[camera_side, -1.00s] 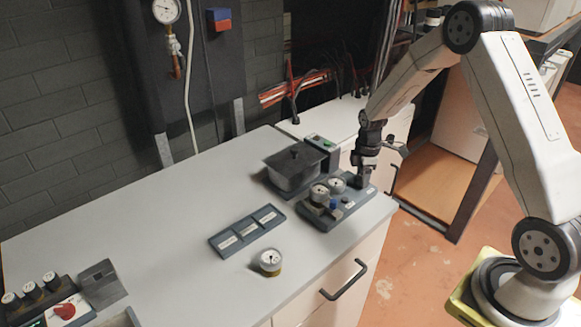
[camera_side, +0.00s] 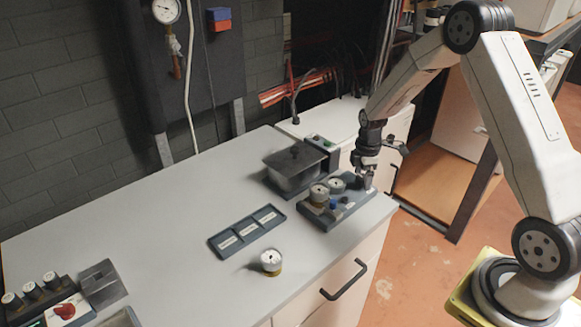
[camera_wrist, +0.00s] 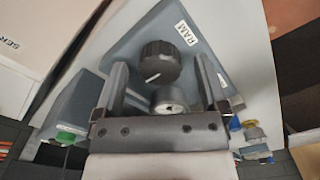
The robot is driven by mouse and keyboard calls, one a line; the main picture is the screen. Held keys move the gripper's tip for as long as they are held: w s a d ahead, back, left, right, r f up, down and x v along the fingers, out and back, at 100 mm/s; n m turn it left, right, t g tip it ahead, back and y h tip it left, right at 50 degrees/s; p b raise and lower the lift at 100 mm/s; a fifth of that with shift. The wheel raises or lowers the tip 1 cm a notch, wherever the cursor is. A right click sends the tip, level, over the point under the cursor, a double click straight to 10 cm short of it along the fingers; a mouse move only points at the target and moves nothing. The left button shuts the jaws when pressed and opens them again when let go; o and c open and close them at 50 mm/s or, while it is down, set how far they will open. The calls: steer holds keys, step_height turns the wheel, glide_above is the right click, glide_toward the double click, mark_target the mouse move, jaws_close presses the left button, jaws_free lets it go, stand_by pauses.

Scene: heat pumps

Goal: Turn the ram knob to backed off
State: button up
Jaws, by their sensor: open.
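The ram knob (camera_wrist: 160,62) is black and ribbed, with a white pointer line towards the lower left in the wrist view. A white RAM label (camera_wrist: 185,33) lies just above and right of it on the grey-blue panel (camera_wrist: 130,42). My gripper (camera_wrist: 160,72) is open, one finger on each side of the knob in that view, with gaps to both. I cannot tell how far down the fingers reach around it. In the side view, my gripper (camera_side: 366,176) points down at the panel's right end and hides the knob.
A lidded grey box (camera_side: 293,168) stands behind. A labelled tray (camera_side: 246,232) and a loose gauge (camera_side: 270,261) lie on the bench (camera_side: 170,235), with free space to the left.

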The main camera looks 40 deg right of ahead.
mark_target(362, 177)
steer(key=shift+r, duration=0.1)
steer(key=shift+r, duration=3.8)
steer(key=shift+a, duration=0.1)
steer(key=s+a+r+m+t, duration=0.2)
steer(key=s+a+m, duration=0.9)
steer(key=s+a, duration=0.3)
steer(key=a, duration=0.2)
steer(key=shift+s+a+r+t, duration=0.2)
steer(key=shift+a+r+t, duration=0.1)
steer(key=shift+a, duration=0.1)
